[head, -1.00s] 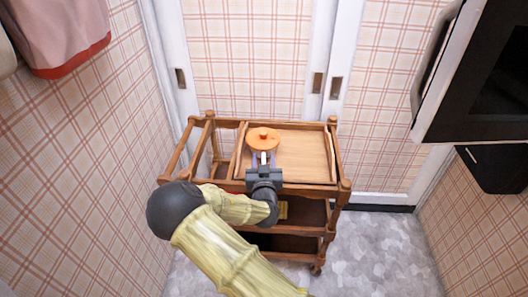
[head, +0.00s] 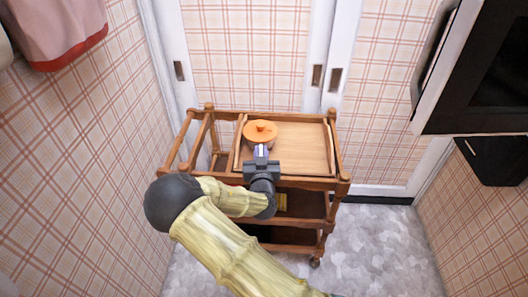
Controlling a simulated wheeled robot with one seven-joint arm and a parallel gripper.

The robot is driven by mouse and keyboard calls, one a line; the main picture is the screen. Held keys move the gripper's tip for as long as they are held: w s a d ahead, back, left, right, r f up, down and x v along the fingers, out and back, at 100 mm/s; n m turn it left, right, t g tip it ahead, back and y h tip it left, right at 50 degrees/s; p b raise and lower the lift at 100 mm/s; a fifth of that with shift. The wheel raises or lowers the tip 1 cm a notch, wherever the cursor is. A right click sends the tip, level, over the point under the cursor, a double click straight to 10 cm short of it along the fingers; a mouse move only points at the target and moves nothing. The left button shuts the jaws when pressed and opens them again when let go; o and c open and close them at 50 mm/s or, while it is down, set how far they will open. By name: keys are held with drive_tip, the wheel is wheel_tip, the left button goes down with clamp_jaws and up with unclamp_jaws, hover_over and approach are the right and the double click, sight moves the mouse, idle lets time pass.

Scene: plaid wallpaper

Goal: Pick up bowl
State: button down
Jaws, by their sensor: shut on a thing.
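The bowl (head: 261,131) is orange with a small knob on top, like a lid. It is over the left part of the tray on the wooden cart's top. My gripper (head: 261,151) reaches in from the front, with its fingertips at the bowl's near edge. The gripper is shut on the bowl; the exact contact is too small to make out. I cannot tell whether the bowl's underside touches the tray.
The wooden cart (head: 324,186) has raised rails and posts around its top, and lower shelves. The light wooden tray (head: 303,150) is bare right of the bowl. A plaid wall stands close on the left, sliding doors behind, and a dark cabinet (head: 490,75) at the right.

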drive_tip(key=shift+w+d+r+p, duration=0.1)
drive_tip(key=shift+d+r+p, duration=0.05)
drive_tip(key=shift+r, duration=0.45)
drive_tip(key=shift+d+r+p, duration=0.15)
drive_tip(key=shift+r, duration=0.45)
drive_tip(key=r, duration=0.2)
drive_tip(key=r+p, duration=0.1)
drive_tip(key=r, duration=0.1)
drive_tip(key=shift+w, duration=0.25)
drive_tip(key=shift+s+a+r+p, duration=0.15)
drive_tip(key=shift+r+p, duration=0.1)
drive_tip(key=shift+r, duration=0.55)
drive_tip(key=shift+s+a+r+p, duration=0.15)
drive_tip(key=shift+r+p, duration=0.1)
drive_tip(key=shift+r, duration=0.55)
drive_tip(key=shift+d+r, duration=0.1)
drive_tip(key=shift+d, duration=0.1)
drive_tip(key=shift+d, duration=0.1)
drive_tip(key=shift+w, duration=0.3)
